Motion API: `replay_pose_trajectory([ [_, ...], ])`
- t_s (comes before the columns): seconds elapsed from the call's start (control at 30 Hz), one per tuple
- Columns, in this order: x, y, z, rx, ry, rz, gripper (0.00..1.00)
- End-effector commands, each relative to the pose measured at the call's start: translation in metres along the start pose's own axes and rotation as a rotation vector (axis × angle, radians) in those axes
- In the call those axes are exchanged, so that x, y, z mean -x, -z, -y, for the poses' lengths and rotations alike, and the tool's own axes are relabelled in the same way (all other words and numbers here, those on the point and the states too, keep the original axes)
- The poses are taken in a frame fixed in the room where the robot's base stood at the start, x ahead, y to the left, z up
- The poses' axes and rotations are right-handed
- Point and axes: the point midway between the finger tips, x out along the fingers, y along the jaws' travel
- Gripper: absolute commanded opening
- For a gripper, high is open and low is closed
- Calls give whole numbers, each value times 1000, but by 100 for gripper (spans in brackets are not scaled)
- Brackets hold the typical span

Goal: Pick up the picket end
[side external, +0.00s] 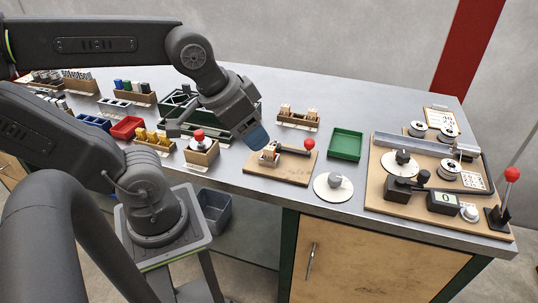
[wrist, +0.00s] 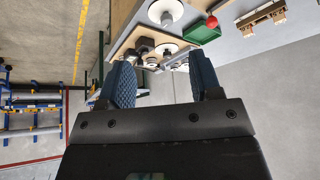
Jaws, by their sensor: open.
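My gripper (side external: 256,139) is tilted downward in the side view, with its blue fingertips just above a small fixture on a wooden board (side external: 255,168). In the wrist view the two blue ribbed fingers of my gripper (wrist: 163,78) stand wide apart, with nothing between them. I cannot tell which part is the picket end. Small pale parts stand in a wooden rack (side external: 298,118) behind and right of the gripper; a wooden rack also shows at the wrist view's upper right (wrist: 261,19).
The board carries a red-knobbed lever (side external: 309,144). A green tray (side external: 345,144) and a white disc (side external: 333,187) lie to its right. A larger board with spools (side external: 430,195) fills the right end. A red-topped box (side external: 201,151), red bin (side external: 127,128) and several part racks crowd the left.

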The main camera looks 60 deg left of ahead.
Motion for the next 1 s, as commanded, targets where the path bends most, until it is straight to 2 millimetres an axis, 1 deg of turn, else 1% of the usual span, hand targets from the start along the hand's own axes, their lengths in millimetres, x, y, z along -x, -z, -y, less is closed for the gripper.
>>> replay_pose_trajectory([
  [0.37, 0, 0, 0, 0, 0, 0, 59],
  [0.4, 0, 0, 0, 0, 0, 0, 61],
  [0.63, 0, 0, 0, 2, 1, 1, 62],
  [0.7, -2, 3, 3, 18, 6, 12, 62],
  [0.77, -5, 9, 7, 49, 16, 34, 62],
  [0.87, -16, 24, 22, 144, 44, 99, 62],
  [0.97, -33, 42, 46, 280, 81, 184, 62],
  [1.0, -41, 49, 57, 338, 96, 221, 62],
])
